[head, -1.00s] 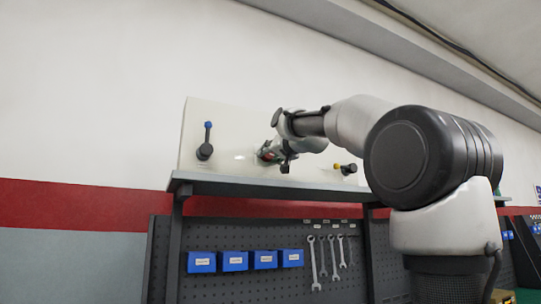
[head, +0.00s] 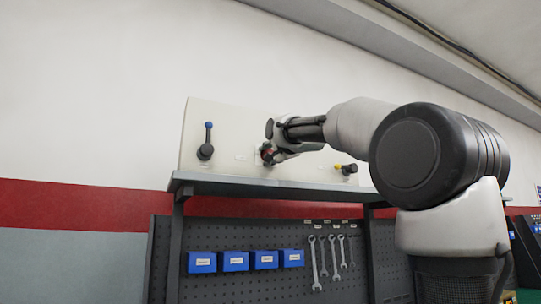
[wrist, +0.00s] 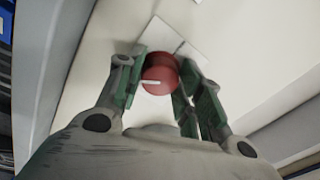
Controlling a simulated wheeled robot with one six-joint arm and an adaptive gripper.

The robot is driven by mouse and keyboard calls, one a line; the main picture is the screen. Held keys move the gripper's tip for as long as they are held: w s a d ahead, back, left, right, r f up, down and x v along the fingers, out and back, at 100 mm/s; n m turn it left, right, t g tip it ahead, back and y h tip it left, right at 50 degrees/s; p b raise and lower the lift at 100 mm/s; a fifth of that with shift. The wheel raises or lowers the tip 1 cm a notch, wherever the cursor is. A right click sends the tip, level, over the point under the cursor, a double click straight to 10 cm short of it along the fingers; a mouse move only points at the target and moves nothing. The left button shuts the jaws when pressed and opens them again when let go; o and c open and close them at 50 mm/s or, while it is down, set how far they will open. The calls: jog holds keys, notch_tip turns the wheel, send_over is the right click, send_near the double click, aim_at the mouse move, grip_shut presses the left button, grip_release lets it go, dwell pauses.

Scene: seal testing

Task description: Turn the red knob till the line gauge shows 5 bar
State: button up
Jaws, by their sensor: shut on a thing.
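The red knob (wrist: 160,76) sits between my gripper's green-padded fingers in the wrist view. A white pointer line on its face points left in that picture. My gripper (wrist: 163,84) is shut on the knob, one finger on either side. In the head view the knob (head: 266,153) shows small at the middle of the pale panel (head: 228,120), partly covered by my gripper (head: 272,157). No line gauge can be made out in either view, so its reading cannot be told.
A black lever with a blue tip (head: 207,140) stands upright left of the knob. A yellow-tipped black lever (head: 347,169) lies sideways to the right. A grey shelf (head: 250,186) runs below the panel. Blue bins (head: 235,261) and wrenches (head: 323,258) hang on the pegboard underneath.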

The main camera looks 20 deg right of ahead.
jog(key=shift+f+m, duration=0.1)
jog(key=shift+m, duration=0.3)
jog(key=o, duration=1)
jog(key=shift+o, duration=0.2)
jog(key=s, duration=1.2)
jog(key=shift+f, duration=0.3)
jog(key=shift+a, duration=0.1)
